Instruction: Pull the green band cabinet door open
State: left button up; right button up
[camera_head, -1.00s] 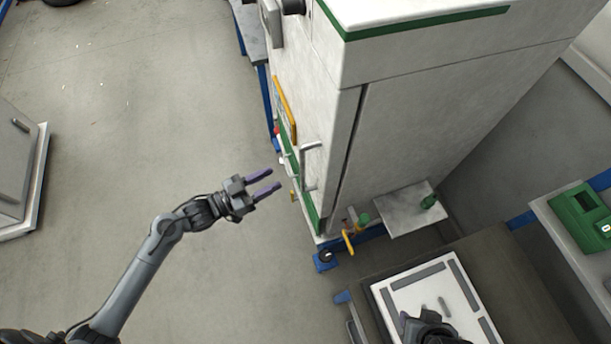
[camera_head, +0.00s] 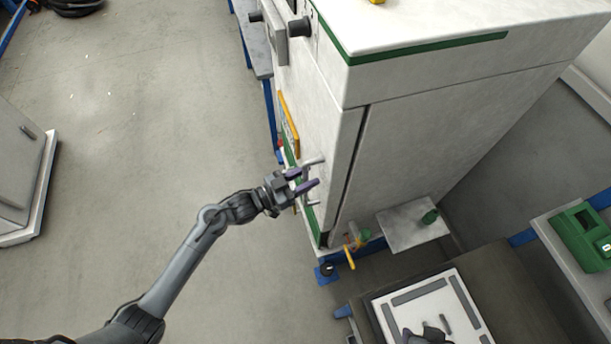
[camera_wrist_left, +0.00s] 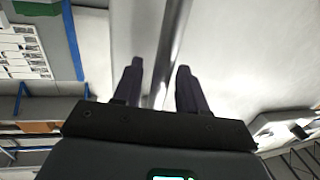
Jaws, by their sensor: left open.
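The white cabinet (camera_head: 430,90) has green bands, with its door (camera_head: 325,125) on the left-hand face. The door looks closed, with a dark seam along its right edge. A pale metal bar handle (camera_head: 314,161) stands out from the door, partly hidden by my left gripper (camera_head: 309,176). That gripper is open, its purple fingers at the handle. In the left wrist view, the handle (camera_wrist_left: 172,45) runs between the two separated fingers (camera_wrist_left: 157,85); contact cannot be told. A dark part at the bottom edge looks like my right gripper (camera_head: 430,335), mostly cut off.
Open grey floor (camera_head: 150,140) lies left of the cabinet door. A yellow-handled valve (camera_head: 349,255) and a small grey shelf (camera_head: 412,222) are by the cabinet's lower right. A white panel (camera_head: 465,300) is below, and a green device (camera_head: 580,235) stands far right. Another cabinet (camera_head: 20,170) is far left.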

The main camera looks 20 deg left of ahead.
pick_arm(q)
grip_shut()
dwell(0.4)
